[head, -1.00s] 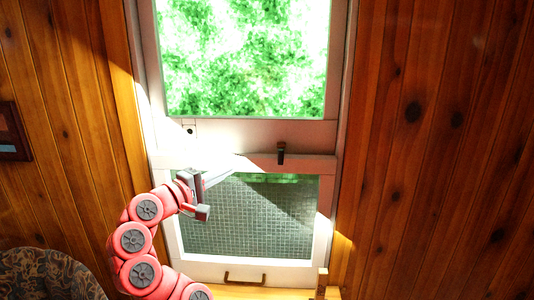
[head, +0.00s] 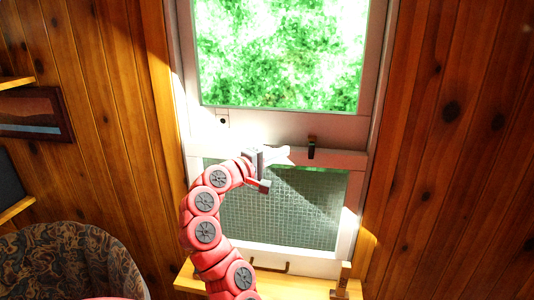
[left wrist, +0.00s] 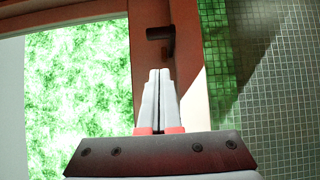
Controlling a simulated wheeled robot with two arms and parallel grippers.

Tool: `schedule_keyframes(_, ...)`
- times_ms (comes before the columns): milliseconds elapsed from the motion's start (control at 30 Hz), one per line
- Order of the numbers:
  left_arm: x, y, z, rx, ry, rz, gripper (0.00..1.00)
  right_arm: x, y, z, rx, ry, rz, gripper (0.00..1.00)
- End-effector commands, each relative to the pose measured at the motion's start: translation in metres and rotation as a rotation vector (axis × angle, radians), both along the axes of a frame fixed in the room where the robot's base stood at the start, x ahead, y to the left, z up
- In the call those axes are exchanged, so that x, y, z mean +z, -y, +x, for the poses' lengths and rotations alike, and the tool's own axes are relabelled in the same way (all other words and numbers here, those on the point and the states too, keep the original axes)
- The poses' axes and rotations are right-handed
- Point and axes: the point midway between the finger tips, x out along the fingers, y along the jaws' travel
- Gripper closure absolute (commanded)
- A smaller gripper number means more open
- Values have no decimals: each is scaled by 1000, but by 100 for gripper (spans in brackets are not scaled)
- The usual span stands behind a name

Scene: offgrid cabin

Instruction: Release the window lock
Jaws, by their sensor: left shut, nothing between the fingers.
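In the left wrist view the lock (left wrist: 162,35) is a dark lever just beyond my fingertips. My left gripper (head: 287,155) is shut and empty, a little left of the lock in the head view. In the left wrist view its pale fingers (left wrist: 160,72) lie together, with a small visible gap to the lock. The lower sash (head: 344,195) appears closed. My right gripper is not in view.
A brass pull handle (head: 268,267) is on the bottom rail. A wooden post (head: 343,278) stands on the sill at the right. A patterned chair (head: 75,262) is at lower left. A framed picture (head: 35,114) hangs on the left wall.

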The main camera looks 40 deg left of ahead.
Motion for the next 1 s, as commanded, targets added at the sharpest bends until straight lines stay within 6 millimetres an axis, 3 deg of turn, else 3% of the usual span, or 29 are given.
schedule_keyframes(100, 4, 10, 19, -2, 0, -1, 100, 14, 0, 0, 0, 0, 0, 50)
schedule_keyframes(300, 2, 27, 33, 1, 1, 0, 100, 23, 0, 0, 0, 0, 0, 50)
schedule_keyframes(1000, 2, 32, 36, 39, 3, 0, 100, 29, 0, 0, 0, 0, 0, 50)
